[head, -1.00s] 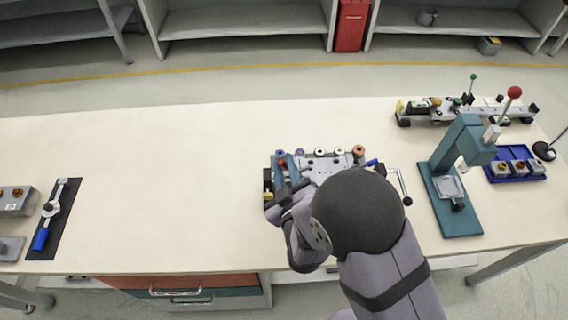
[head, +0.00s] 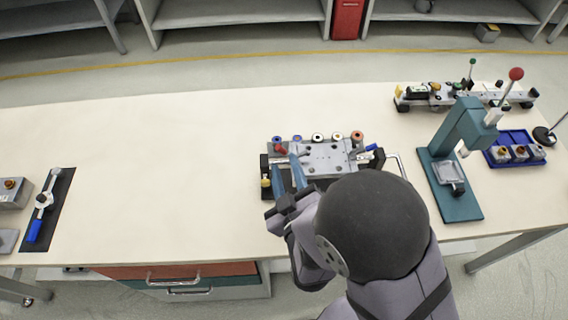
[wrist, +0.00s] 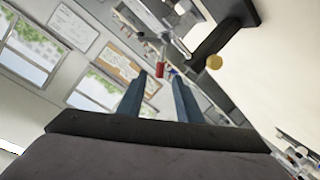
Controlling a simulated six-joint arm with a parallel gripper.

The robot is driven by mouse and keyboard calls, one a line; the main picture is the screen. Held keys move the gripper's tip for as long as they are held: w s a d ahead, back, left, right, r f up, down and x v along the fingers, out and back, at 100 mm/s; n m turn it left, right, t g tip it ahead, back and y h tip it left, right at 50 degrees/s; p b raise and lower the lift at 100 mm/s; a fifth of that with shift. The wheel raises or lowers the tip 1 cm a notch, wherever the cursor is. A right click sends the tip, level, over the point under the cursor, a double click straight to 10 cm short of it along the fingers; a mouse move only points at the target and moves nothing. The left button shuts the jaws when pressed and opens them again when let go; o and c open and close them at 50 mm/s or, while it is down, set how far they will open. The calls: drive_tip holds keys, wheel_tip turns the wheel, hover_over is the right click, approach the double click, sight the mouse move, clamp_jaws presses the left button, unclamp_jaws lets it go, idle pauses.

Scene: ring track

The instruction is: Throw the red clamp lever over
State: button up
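The red clamp lever (head: 279,148) is a small red handle at the back left of the grey fixture plate (head: 322,158) in the head view. In the wrist view its red grip (wrist: 160,69) shows just beyond and between my fingertips, with a gap between. My gripper (head: 286,172) is at the left front of the fixture, with blue fingers pointing toward the lever. In the wrist view my gripper (wrist: 158,88) has its two fingers apart with nothing between them. My arm hides the fixture's front right part.
Coloured round pieces (head: 318,137) line the fixture's back edge. A teal press (head: 455,160) stands to the right, with a blue tray (head: 514,150) beside it. A long fixture (head: 465,97) lies at the back right. A blue-handled tool (head: 42,205) lies far left. The table's left middle is clear.

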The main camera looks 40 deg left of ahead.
sight(282, 150)
drive_tip(key=w+a+n+g+y+b, duration=0.1)
drive_tip(key=a+n+g+y+b, duration=0.1)
drive_tip(key=w+a+n+g+y+b, duration=0.1)
drive_tip(key=w+g+y, duration=0.1)
drive_tip(key=g+y, duration=0.1)
drive_tip(key=shift+w+a+n+b, duration=0.1)
drive_tip(key=shift+a+n+b, duration=0.3)
drive_tip(key=shift+w+d+f+n+g+y+b, duration=0.3)
drive_tip(key=shift+d+n+g, duration=0.1)
drive_tip(key=shift+g, duration=0.4)
drive_tip(key=shift+d+f+n+g, duration=0.2)
drive_tip(key=shift+d+n+g, duration=0.2)
drive_tip(key=shift+g, duration=0.3)
drive_tip(key=shift+a, duration=0.2)
drive_tip(key=a+p, duration=0.2)
drive_tip(key=a, duration=0.5)
drive_tip(key=shift+w, duration=0.4)
